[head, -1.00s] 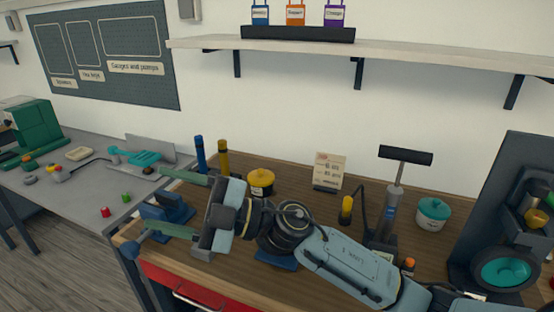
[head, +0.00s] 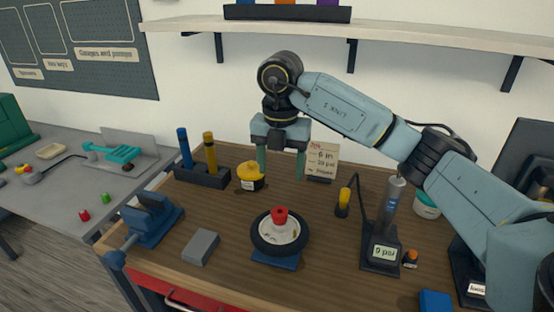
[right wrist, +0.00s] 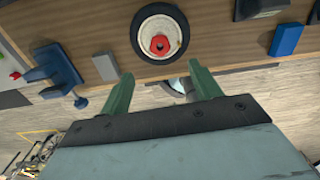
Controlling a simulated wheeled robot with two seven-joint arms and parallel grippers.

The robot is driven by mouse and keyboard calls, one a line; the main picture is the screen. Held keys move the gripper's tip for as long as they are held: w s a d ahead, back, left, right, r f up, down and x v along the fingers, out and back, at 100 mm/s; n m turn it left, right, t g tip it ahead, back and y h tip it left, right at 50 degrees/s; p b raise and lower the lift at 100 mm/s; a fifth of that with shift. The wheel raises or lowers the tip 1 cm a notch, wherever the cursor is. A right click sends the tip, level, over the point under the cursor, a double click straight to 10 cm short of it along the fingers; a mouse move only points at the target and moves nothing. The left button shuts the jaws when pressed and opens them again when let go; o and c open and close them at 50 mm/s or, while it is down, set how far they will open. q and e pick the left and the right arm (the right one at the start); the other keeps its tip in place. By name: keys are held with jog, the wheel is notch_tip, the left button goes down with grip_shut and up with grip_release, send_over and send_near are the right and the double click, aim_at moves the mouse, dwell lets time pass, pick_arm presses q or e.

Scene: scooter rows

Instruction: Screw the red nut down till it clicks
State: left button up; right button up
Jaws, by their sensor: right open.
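The red nut (head: 281,214) sits at the centre of a small wheel (head: 262,238) with a black tyre and pale hub. The wheel lies flat on a blue stand (head: 277,262) on the wooden bench. My right gripper (head: 281,172) points down, open and empty, above the bench and apart from the nut. In the right wrist view, the nut (right wrist: 159,44) shows beyond the open fingers (right wrist: 163,84), roughly in line with the gap between them. The hub's thread under the nut is hidden. My left gripper is out of view.
A grey block (head: 201,246) and a blue vise (head: 152,220) stand left of the wheel. A pump (head: 384,240) reading 0 psi stands right. A yellow pot (head: 250,178) and a note card (head: 322,160) are behind. Another small red piece (head: 84,215) lies on the grey table.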

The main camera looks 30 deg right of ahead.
aim_at(280, 214)
notch_tip(280, 214, down, 12)
jog(key=shift+f, duration=0.2)
dwell(0.4)
